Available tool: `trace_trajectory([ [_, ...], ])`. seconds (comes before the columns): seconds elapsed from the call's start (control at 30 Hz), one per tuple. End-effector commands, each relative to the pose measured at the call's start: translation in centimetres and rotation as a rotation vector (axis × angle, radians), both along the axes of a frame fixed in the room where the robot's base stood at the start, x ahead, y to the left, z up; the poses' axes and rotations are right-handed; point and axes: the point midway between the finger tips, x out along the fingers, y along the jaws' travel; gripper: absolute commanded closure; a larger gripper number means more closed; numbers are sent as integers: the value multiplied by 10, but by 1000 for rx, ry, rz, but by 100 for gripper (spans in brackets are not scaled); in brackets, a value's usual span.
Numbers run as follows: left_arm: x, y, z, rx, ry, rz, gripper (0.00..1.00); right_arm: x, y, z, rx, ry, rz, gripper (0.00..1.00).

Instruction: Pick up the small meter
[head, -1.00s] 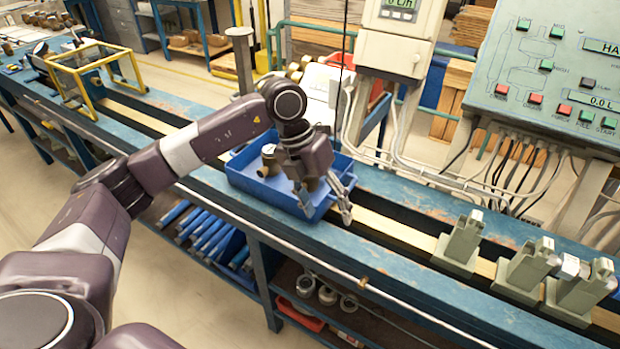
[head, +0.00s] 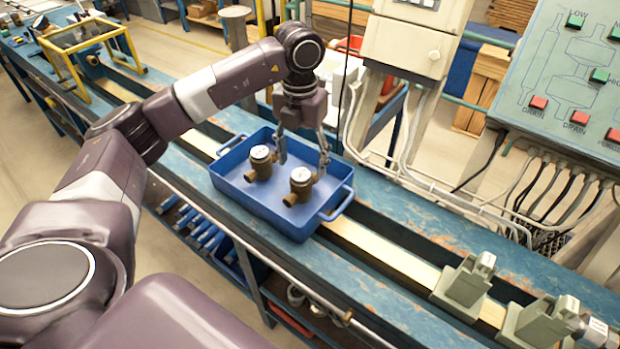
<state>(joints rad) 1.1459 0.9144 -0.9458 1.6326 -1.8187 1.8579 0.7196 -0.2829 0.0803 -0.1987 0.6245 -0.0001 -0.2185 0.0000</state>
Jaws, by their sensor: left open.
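Two small bronze meters with pale round tops stand in a blue tray on the bench. One meter (head: 261,163) is at the tray's left, the other meter (head: 300,186) is nearer its middle right. The blue tray (head: 234,198) has a handle at each end. My left gripper (head: 304,160) points down over the tray, open and empty, its fingers spread. One finger is near the left meter, the other just behind the right meter; whether either touches cannot be told. My right gripper is not in view.
Grey-green clamp stands (head: 464,281) sit on the bench rail at the lower right. A yellow frame (head: 88,58) stands at the far left. A grey control panel (head: 568,75) and hanging cables are behind the bench. Bare rail lies right of the tray.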

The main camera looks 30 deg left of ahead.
Motion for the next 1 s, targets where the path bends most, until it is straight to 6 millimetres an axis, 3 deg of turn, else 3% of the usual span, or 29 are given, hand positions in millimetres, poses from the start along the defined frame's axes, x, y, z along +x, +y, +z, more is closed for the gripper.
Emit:
trace_trajectory([
  [0.4, -1, 0, -52, -1, 6, 0, 40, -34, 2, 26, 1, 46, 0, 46],
  [0.57, 0, 0, -69, 0, 2, -1, 40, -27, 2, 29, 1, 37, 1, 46],
  [0.8, 1, 0, -72, -1, 0, -1, 40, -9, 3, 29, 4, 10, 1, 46],
  [1.0, 1, 0, -72, -1, 0, -1, 62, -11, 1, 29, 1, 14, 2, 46],
])
